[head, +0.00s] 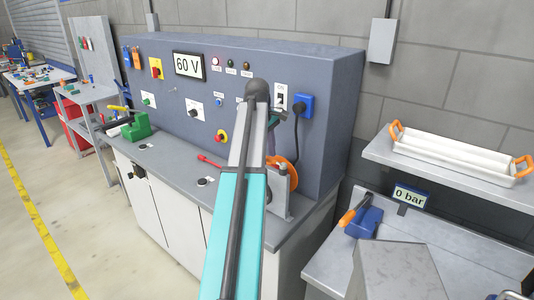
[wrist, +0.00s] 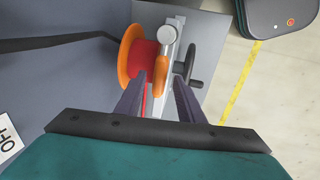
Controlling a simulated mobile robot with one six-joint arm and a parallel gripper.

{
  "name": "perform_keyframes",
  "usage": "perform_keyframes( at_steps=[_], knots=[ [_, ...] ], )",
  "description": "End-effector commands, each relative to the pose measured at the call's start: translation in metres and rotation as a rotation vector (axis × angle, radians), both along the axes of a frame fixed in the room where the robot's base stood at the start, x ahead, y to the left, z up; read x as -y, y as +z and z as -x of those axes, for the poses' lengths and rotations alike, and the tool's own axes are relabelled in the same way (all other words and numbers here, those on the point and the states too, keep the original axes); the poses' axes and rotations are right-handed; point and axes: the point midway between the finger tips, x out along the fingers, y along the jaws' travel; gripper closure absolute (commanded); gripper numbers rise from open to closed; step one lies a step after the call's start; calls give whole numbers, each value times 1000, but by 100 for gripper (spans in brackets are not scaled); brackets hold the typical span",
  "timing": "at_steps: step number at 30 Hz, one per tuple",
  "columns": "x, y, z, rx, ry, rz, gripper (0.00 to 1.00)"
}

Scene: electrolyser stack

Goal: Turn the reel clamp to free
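The cable reel (wrist: 129,48), an orange rim with red cable, stands at the left in the wrist view. Beside it is a grey bracket (wrist: 200,28) with a round pale knob (wrist: 167,33). A short orange handle (wrist: 160,72), apparently the reel clamp, shows just below the knob. My gripper (wrist: 158,80) is open, its dark fingers on either side of the orange handle in the picture. I cannot tell whether they touch it. In the head view my arm hides much of the reel (head: 290,172), and the clamp and fingertips cannot be made out.
A dark crank handle (wrist: 191,68) sits right of the clamp, close to the right finger. The grey-blue panel (head: 330,120) rises behind the reel. A red tool (head: 210,160) lies on the bench (head: 165,160). A blue device with an orange handle (head: 363,220) is on the right bench.

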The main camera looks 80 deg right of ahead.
Motion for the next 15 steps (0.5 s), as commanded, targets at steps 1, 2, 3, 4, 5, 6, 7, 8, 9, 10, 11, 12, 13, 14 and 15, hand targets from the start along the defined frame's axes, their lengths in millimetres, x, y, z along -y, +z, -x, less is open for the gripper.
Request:
perform_keyframes(
  at_steps=[1, 2, 3, 4, 5, 6, 7, 8, 9, 10, 11, 12, 13, 14, 15],
  knots=[
    [0, 0, 0, 0, 0, 0, 65],
    [0, 0, 0, 0, 0, 0, 65],
    [0, 0, 0, 0, 0, 0, 65],
    [0, 0, 0, 0, 0, 0, 65],
    [0, 0, 0, 0, 0, 0, 65],
    [0, 0, 0, 0, 0, 0, 69],
    [0, 0, 0, 0, 0, 0, 74],
    [0, 0, 0, 0, 0, 0, 79],
    [0, 0, 0, 0, 0, 0, 85],
    [0, 0, 0, 0, 0, 0, 90],
    [0, 0, 0, 0, 0, 0, 96],
    [0, 0, 0, 0, 0, 0, 100],
    [0, 0, 0, 0, 0, 0, 100],
    [0, 0, 0, 0, 0, 0, 100],
    [0, 0, 0, 0, 0, 0, 100]
  ],
)
